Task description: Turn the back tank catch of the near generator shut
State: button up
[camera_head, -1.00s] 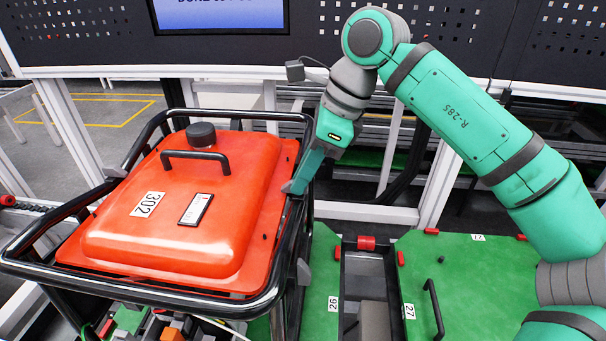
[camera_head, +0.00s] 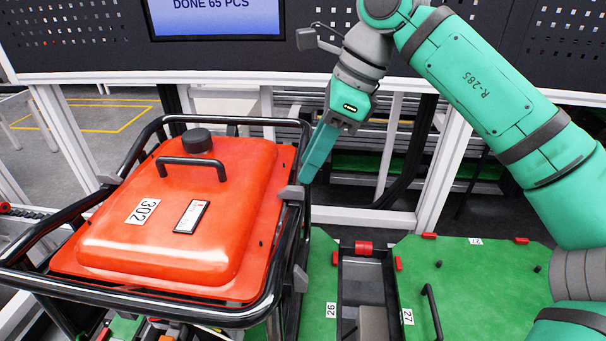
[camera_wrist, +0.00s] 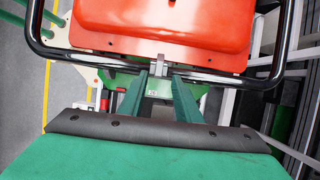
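The near generator has a red tank (camera_head: 165,235) labelled 302 inside a black tube frame (camera_head: 272,296). Its back tank catch (camera_head: 292,192) is a small grey piece at the tank's right edge, lying across the rim beside the frame tube. The catch also shows in the wrist view (camera_wrist: 159,66), at the middle of the tank's edge.
Another grey piece (camera_head: 299,279) sits lower on the frame's right side. A green surface (camera_head: 465,280) with a dark open channel (camera_head: 362,268) and a black handle (camera_head: 432,308) lies to the right. A dark panel with a screen (camera_head: 216,18) stands behind.

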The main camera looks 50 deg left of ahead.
jog(key=shift+s+v, duration=0.2)
jog(key=shift+v, duration=2.4)
